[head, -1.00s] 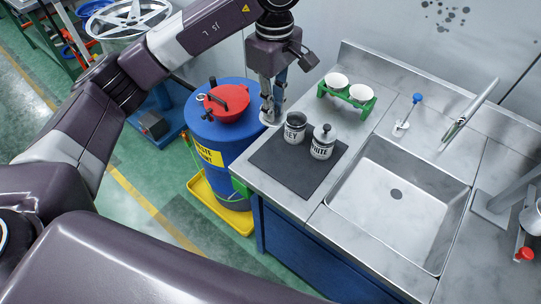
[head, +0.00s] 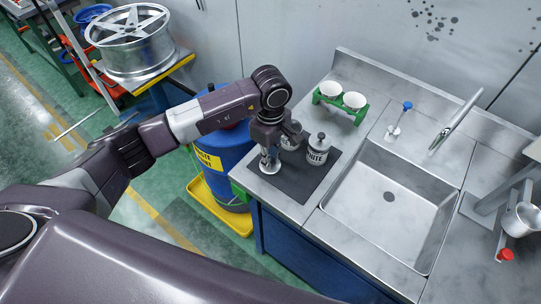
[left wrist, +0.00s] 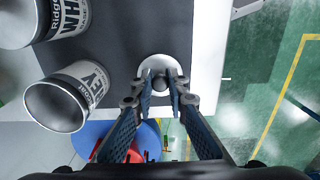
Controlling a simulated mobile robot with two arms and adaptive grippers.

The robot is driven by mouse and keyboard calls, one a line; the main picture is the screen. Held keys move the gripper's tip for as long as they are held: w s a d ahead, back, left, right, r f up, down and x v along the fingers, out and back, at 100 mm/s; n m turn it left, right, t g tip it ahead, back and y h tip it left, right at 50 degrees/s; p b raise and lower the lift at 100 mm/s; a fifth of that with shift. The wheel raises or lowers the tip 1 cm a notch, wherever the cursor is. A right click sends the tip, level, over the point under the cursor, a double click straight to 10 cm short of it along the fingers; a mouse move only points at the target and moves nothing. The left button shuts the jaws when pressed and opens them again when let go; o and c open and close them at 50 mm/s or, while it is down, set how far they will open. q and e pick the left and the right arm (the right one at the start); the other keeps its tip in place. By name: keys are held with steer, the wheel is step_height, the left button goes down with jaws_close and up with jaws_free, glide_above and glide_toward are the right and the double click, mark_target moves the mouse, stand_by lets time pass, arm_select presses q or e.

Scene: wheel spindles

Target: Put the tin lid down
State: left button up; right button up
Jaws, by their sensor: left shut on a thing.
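The tin lid (head: 270,166) is a small round metal disc with a knob. My left gripper (left wrist: 160,87) is shut on its knob; the lid also shows in the left wrist view (left wrist: 153,64). The lid is over the left edge of the dark mat (head: 300,187); I cannot tell whether it touches. An open, empty-looking tin (left wrist: 65,98) stands beside it, partly hidden behind my gripper in the head view. A white-labelled tin (head: 317,150) with its lid on stands to the right on the mat. My right gripper is not in view.
The steel sink (head: 385,215) lies right of the mat. A blue drum (head: 222,150) in a yellow tray is left of the counter. The front of the mat is clear.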

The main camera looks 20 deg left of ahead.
arm_select(q)
steer(key=shift+f, duration=0.1)
steer(key=shift+f+b, duration=0.15)
steer(key=shift+b, duration=0.15)
steer(key=o, duration=0.8)
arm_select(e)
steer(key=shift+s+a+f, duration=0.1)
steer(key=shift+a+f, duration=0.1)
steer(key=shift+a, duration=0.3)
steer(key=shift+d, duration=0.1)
arm_select(q)
steer(key=shift+r+p, duration=0.35)
step_height(320, 180, up, 12)
steer(key=b, duration=0.4)
steer(key=shift+f, duration=0.1)
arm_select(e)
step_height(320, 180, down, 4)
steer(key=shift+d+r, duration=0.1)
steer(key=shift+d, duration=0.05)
